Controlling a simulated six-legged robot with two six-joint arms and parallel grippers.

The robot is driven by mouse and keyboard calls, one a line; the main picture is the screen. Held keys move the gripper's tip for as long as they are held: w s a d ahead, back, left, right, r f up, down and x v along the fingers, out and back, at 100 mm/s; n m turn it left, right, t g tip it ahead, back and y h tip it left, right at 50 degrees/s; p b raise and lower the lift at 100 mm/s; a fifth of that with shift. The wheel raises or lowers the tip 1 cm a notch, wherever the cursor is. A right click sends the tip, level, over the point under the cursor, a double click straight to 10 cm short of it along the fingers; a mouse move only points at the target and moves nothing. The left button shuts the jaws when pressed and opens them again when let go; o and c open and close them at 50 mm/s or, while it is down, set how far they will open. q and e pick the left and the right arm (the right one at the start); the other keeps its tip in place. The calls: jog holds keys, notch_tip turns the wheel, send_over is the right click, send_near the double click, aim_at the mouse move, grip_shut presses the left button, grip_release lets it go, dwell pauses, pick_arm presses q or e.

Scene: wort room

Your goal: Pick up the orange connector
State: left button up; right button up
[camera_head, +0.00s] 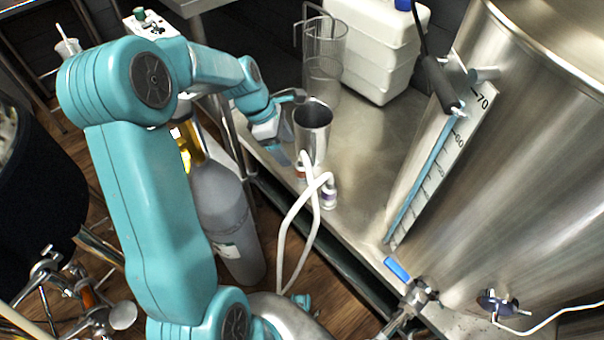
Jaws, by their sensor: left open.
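The orange connector (300,171) is a small orange-banded fitting on a white hose (289,225). It stands near the left edge of the steel table (368,150), just in front of a steel cup (313,133) and partly covered by the hose. A purple-banded connector (329,196) is on the hose to its right. My left gripper (287,126) is open beside the cup's left side, with its fingers apart. Its lower finger is close to the orange connector in the picture; I cannot tell whether they touch. My right gripper is not in view.
A clear jug (323,75) and a white canister (376,45) stand behind the cup. A large steel tank (510,170) with a level scale fills the right. A grey gas cylinder (226,215) stands below the table edge. Bare tabletop lies right of the cup.

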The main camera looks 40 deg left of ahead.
aim_at(297, 164)
pick_arm(q)
jog(key=x, duration=0.3)
jog(key=shift+d+f+b, duration=0.1)
jog(key=shift+f+b, duration=0.2)
jog(key=shift+b, duration=0.1)
jog(key=b+x, duration=0.2)
jog(key=x, duration=0.3)
jog(key=shift+w+d+f, duration=0.1)
jog(key=shift+d+f, duration=0.1)
jog(key=shift+r, duration=0.1)
jog(key=c, duration=1.2)
jog(key=shift+r, duration=0.1)
notch_tip(297, 164, up, 28)
jog(key=p, duration=0.9)
